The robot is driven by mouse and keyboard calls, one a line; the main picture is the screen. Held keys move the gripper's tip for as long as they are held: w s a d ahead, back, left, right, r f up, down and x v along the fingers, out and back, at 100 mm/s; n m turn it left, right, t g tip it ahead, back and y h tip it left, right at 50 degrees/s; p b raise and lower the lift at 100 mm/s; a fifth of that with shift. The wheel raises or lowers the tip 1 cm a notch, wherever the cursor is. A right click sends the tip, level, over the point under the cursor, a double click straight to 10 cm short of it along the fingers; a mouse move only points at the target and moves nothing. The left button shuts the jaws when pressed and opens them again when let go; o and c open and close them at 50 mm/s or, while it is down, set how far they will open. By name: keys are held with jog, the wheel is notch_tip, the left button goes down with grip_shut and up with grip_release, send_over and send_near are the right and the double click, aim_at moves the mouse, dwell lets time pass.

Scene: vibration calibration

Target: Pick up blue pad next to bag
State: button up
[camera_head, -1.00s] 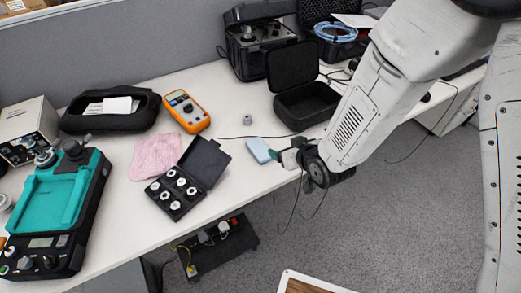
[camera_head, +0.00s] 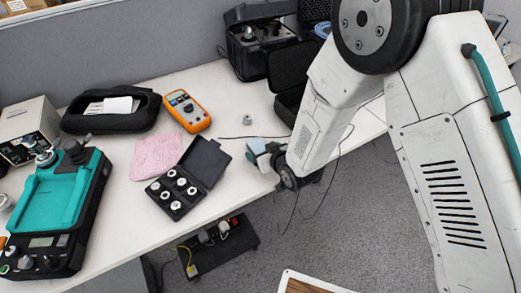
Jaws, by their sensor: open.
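The light blue pad (camera_head: 256,146) lies on the white table near its front edge, right of the open black case of round weights. My gripper (camera_head: 264,155) is at the pad, reaching in from the right, and covers part of it. Its jaws are open; whether the pad lies between the fingers is hard to tell at this size.
The black weight case (camera_head: 177,190), a pink cloth (camera_head: 157,157) and an orange multimeter (camera_head: 187,111) lie to the left. A small grey metal piece (camera_head: 248,119) and a dark thin cable (camera_head: 243,137) lie behind the pad. The teal device (camera_head: 55,205) is far left.

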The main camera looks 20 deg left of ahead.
jog(key=c, duration=1)
jog(key=shift+c, duration=0.2)
